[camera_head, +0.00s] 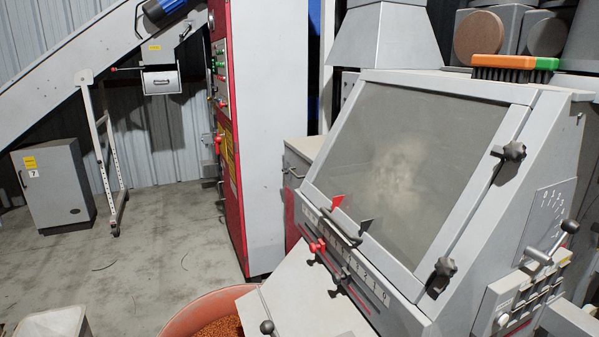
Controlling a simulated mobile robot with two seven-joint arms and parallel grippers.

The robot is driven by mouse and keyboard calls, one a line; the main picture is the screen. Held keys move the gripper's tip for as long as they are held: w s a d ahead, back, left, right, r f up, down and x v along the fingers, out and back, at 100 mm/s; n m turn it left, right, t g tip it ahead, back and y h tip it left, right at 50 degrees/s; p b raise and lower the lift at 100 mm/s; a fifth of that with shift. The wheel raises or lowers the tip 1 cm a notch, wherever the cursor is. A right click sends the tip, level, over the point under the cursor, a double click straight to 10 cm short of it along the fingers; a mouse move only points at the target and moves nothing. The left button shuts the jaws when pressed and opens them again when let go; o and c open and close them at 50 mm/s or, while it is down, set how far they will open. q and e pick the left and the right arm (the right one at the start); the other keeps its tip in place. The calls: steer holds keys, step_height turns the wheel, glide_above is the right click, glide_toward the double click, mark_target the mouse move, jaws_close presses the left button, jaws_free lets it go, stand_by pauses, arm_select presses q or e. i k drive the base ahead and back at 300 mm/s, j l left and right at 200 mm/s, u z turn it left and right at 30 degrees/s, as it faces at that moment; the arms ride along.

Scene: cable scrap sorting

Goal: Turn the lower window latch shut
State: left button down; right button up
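The slanted window (400,150) is a dusty dark pane in a light grey frame on the machine at the right. The lower window latch (444,267) is a dark lobed knob at the frame's lower right corner. A matching upper latch (513,151) sits higher on the same right edge. The window looks closed against the housing. I cannot tell from here whether the lower latch is turned shut. Neither of my grippers is in view, and nothing touches the latches.
Below the window is a scale with red (317,246) and dark pointers. A lever panel (525,290) stands right of the lower latch. A brush (514,63) lies on top. A tub of copper-coloured granules (205,306) stands at bottom centre. The floor at left is mostly clear.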

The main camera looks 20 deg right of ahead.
mark_target(446, 268)
steer(key=z, duration=1.7)
